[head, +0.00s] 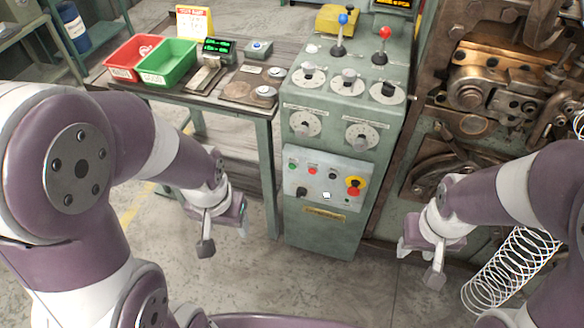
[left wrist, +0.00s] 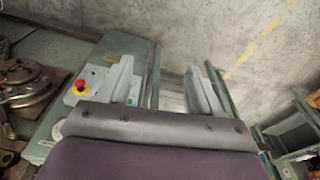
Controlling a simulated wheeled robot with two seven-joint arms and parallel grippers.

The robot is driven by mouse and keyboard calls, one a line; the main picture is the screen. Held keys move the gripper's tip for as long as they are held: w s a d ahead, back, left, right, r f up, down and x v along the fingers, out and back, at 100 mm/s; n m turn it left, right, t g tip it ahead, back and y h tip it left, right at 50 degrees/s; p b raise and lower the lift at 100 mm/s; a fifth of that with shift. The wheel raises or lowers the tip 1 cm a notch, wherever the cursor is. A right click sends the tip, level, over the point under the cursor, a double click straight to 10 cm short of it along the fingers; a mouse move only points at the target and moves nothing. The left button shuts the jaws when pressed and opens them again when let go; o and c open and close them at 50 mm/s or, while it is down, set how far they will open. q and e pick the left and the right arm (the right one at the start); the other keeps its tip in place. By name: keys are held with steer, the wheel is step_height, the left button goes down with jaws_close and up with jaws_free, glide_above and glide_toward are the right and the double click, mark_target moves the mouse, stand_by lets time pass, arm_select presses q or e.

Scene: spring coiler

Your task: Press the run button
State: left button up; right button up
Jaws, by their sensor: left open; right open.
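The control panel (head: 328,207) is a pale plate on the front of the green cabinet. A small green button (head: 292,165) sits at its upper left, with a small red button (head: 312,170) to its right. Labels are too small to read, so I cannot tell which is marked run. A red mushroom button on yellow (head: 354,184) is at the right; it also shows in the left wrist view (left wrist: 80,85). My left gripper (head: 224,236) is open and empty, left of the panel and apart from it. My right gripper (head: 419,263) is open and empty, right of the cabinet.
Dials and levers top the green cabinet (head: 318,239). A bench at left holds a red bin (head: 122,72) and a green bin (head: 153,79). Machinery (head: 500,80) stands at right, with a coil spring (head: 505,268) near my right arm. Floor before the cabinet is clear.

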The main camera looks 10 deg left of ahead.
arm_select(q)
jaws_close()
stand_by(1.8)
